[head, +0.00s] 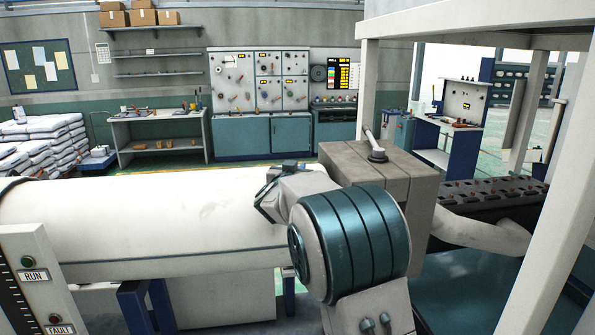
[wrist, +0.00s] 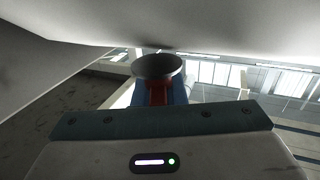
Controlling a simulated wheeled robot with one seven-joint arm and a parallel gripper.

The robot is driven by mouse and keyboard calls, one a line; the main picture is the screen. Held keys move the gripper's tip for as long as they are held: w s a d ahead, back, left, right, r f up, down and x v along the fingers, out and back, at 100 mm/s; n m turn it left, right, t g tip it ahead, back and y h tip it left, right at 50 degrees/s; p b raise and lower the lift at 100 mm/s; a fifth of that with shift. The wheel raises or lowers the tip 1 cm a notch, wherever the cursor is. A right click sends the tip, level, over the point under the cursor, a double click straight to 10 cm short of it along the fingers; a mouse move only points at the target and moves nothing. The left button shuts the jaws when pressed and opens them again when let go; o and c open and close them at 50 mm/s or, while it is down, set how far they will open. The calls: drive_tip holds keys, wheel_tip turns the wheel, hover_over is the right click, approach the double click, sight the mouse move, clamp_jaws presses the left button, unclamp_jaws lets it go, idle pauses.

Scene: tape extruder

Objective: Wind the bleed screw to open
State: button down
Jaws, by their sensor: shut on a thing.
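In the wrist view a dark round disc-like head (wrist: 158,67), which I take for the bleed screw, stands straight ahead of my gripper (wrist: 158,93). My gripper is shut on it. Red and blue parts show just below the disc; the fingertips and the screw's shank are mostly hidden. A pale smooth surface fills the top of that view, close above the disc. The screw cannot be made out there.
A grey-brown block (head: 395,175) with a metal rod on its top stands right behind my arm. A white post (head: 545,230) and an overhead frame stand at the right. The control panel with RUN and FAULT buttons (head: 33,275) is at the near left. Workbenches stand well back.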

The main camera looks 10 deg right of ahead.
drive_tip(key=shift+a+f+n+t+y+b, duration=0.1)
drive_tip(key=shift+n+t+y+b, duration=0.2)
drive_tip(key=shift+n+y+b, duration=0.9)
drive_tip(key=shift+a+f+t+y+b, duration=0.1)
drive_tip(key=shift+t+y+b, duration=0.35)
drive_tip(key=shift+b, duration=1.55)
drive_tip(key=n+y+b, duration=0.1)
drive_tip(key=b, duration=0.3)
drive_tip(key=n+y+b, duration=0.1)
drive_tip(key=y+b, duration=0.1)
drive_tip(key=b, duration=0.3)
drive_tip(key=shift+a+r, duration=0.2)
drive_tip(key=shift+w+r+y+b, duration=0.1)
drive_tip(key=shift+r+y+b, duration=0.05)
drive_tip(key=shift+y+b, duration=0.25)
drive_tip(key=c, duration=1.5)
unclamp_jaws()
drive_tip(key=s, duration=1.4)
